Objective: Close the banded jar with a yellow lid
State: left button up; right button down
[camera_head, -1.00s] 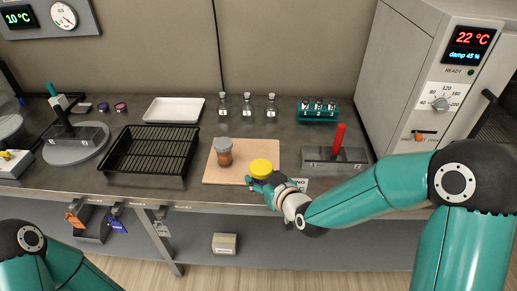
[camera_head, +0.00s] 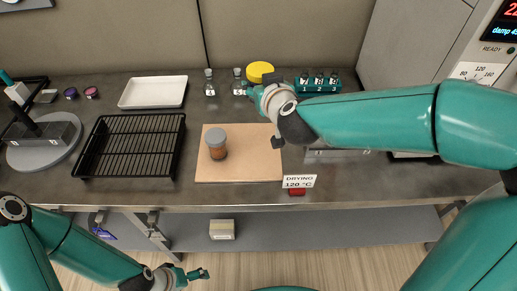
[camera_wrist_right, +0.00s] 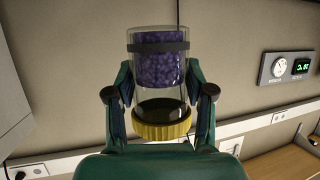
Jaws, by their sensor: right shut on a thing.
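The yellow lid (camera_head: 260,72) shows at the back of the bench, just above my right gripper (camera_head: 258,95). In the right wrist view the banded jar (camera_wrist_right: 158,60) is clear glass with purple contents and a dark band. The yellow lid (camera_wrist_right: 162,130) sits at the jar's end nearest my palm, seemingly against its rim. My right gripper (camera_wrist_right: 160,95) has a finger on each side of the jar and is shut on it. In the head view the jar's body is hidden behind the gripper. My left gripper (camera_head: 190,277) is low in front of the bench; its opening is unclear.
A brown-filled jar with a grey lid (camera_head: 217,145) stands on the wooden board (camera_head: 245,172), otherwise mostly clear. Small flasks (camera_head: 209,85) and a teal rack (camera_head: 318,84) stand at the back. A black wire rack (camera_head: 135,145) and white tray (camera_head: 153,92) are left.

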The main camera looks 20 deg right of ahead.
jog(key=shift+a, duration=0.1)
jog(key=shift+f, duration=0.3)
notch_tip(320, 180, down, 14)
jog(key=b, duration=0.5)
jog(key=shift+f+b, duration=0.25)
jog(key=shift+b, duration=0.05)
jog(key=shift+f, duration=0.35)
jog(key=shift+f+b, duration=0.35)
jog(key=shift+f, duration=1.75)
jog(key=shift+f, duration=0.15)
jog(key=shift+c, duration=2.1)
grip_release()
